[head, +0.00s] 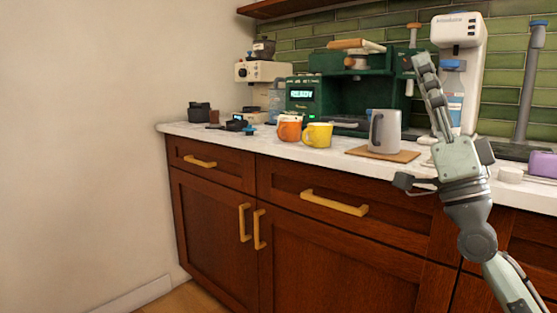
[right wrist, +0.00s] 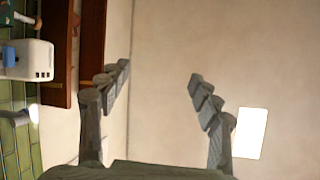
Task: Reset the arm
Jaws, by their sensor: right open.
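My right gripper (head: 424,66) is raised in front of the counter at the right of the head view, its fingers pointing up. In the right wrist view its two fingers (right wrist: 158,72) stand wide apart with nothing between them, against a plain wall. The right arm comes up from the lower right corner of the head view. It hides part of the counter and of the white dispenser behind it. My left gripper does not show in either view.
A white counter (head: 240,140) holds an orange mug (head: 289,130), a yellow mug (head: 317,136), a grey pitcher (head: 384,132) on a wooden board (head: 408,156), and a green coffee machine (head: 385,88). Wooden cabinets (head: 215,225) stand below. The space before the left wall (head: 80,140) is clear.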

